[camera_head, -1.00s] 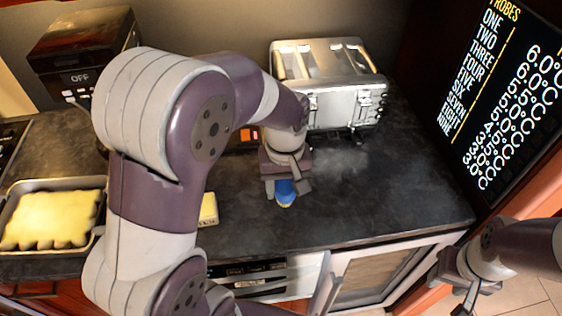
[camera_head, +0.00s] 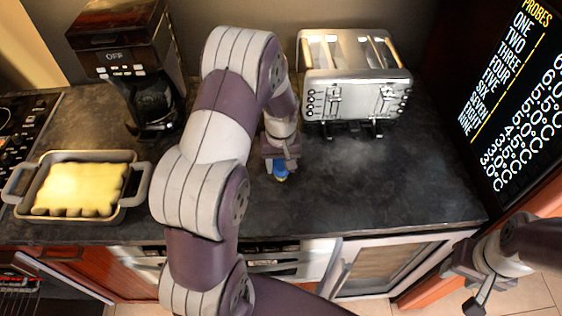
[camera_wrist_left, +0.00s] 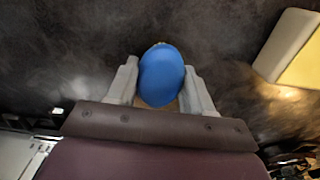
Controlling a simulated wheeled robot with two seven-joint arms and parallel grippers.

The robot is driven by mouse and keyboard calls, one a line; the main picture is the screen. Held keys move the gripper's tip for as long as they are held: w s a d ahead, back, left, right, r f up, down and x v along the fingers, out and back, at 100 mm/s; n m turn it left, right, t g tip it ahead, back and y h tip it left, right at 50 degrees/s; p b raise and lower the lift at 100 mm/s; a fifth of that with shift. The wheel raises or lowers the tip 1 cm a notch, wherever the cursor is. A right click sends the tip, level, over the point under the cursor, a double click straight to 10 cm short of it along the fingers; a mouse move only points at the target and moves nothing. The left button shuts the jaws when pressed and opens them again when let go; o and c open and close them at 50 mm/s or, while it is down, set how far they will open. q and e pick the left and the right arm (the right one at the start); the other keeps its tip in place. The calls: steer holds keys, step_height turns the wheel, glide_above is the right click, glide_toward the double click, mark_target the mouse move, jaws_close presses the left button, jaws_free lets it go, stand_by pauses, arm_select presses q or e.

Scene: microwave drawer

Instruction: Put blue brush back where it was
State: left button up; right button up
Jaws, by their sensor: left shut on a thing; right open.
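The blue brush (camera_head: 281,175) shows as a small blue shape at the tip of my left gripper (camera_head: 280,163), over the dark counter in front of the toaster. In the left wrist view, the rounded blue brush (camera_wrist_left: 161,76) sits between the two fingers of my left gripper (camera_wrist_left: 160,85), which is shut on it. A bit of tan shows below the blue. I cannot tell whether the brush touches the counter. My right gripper (camera_head: 464,284) is open and empty at the lower right, beyond the counter's front edge.
A silver toaster (camera_head: 355,85) stands behind on the counter (camera_head: 400,180). A coffee maker (camera_head: 130,60) and a tray of yellow food (camera_head: 78,188) are at left. The counter's right front is clear.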

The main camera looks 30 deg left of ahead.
mark_target(281, 163)
arm_select(q)
steer(key=shift+f, duration=0.2)
steer(key=o, duration=1.2)
steer(key=shift+r, duration=0.1)
steer(key=shift+c, duration=0.2)
steer(key=shift+r, duration=0.2)
step_height(281, 163, up, 11)
steer(key=b, duration=0.2)
steer(key=s+d+f+m, duration=0.1)
steer(key=s+d+m, duration=0.2)
steer(key=s, duration=0.3)
steer(key=s+d+f+m+t, duration=0.1)
steer(key=s+d+m, duration=0.2)
steer(key=s+d, duration=0.2)
steer(key=shift+s+m, duration=0.3)
steer(key=shift+s, duration=0.9)
